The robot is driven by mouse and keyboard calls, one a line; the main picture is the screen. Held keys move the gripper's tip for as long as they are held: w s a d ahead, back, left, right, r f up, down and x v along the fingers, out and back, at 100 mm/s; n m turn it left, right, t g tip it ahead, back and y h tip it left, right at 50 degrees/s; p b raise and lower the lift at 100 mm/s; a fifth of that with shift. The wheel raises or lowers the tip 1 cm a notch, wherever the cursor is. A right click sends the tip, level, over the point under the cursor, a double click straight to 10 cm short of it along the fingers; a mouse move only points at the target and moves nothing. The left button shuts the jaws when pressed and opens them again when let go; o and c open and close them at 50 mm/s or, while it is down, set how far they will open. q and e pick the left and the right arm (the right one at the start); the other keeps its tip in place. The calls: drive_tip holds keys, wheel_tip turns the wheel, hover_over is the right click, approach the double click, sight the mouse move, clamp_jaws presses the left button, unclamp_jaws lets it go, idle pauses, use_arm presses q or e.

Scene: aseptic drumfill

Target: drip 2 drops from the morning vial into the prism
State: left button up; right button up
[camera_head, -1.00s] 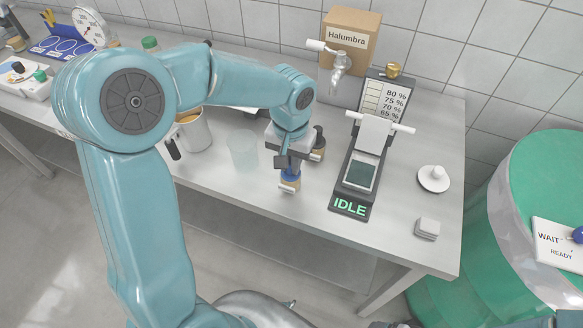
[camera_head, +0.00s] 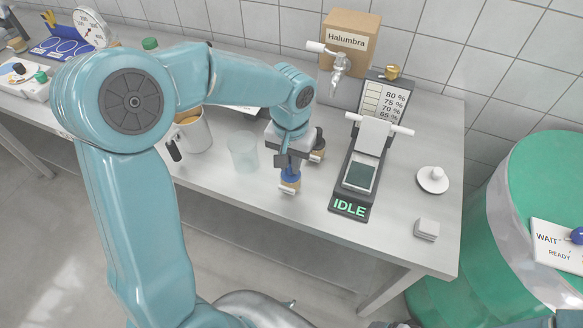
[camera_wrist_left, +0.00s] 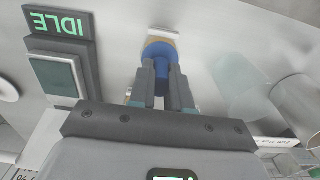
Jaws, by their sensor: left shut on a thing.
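My left gripper (camera_head: 290,170) is shut on the blue top of a small vial (camera_head: 289,184) with a tan body and a white tab, at the table's front. The wrist view shows the fingers (camera_wrist_left: 162,88) on either side of the blue top (camera_wrist_left: 160,52). I cannot read a name on the vial. Right of it stands a dark instrument reading IDLE, with the greenish prism plate (camera_head: 359,176) uncovered and its white flap (camera_head: 375,136) raised behind. The prism (camera_wrist_left: 56,78) is also in the wrist view.
A second vial (camera_head: 318,154) with a dark top stands just behind my gripper. A clear beaker (camera_head: 243,152) and a metal jug (camera_head: 197,132) stand to the left. A white lidded dish (camera_head: 433,180) and a stack of pads (camera_head: 427,229) lie to the right. A tap hangs behind.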

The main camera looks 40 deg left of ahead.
use_arm(q)
drive_tip(key=shift+r, duration=0.25)
use_arm(e)
drive_tip(key=shift+r, duration=0.2)
use_arm(q)
wheel_tip(320, 180, up, 7)
drive_tip(key=p, duration=0.5)
drive_tip(key=shift+p, duration=0.35)
use_arm(e)
wheel_tip(320, 180, up, 5)
drive_tip(key=shift+r, duration=0.1)
idle(0.5)
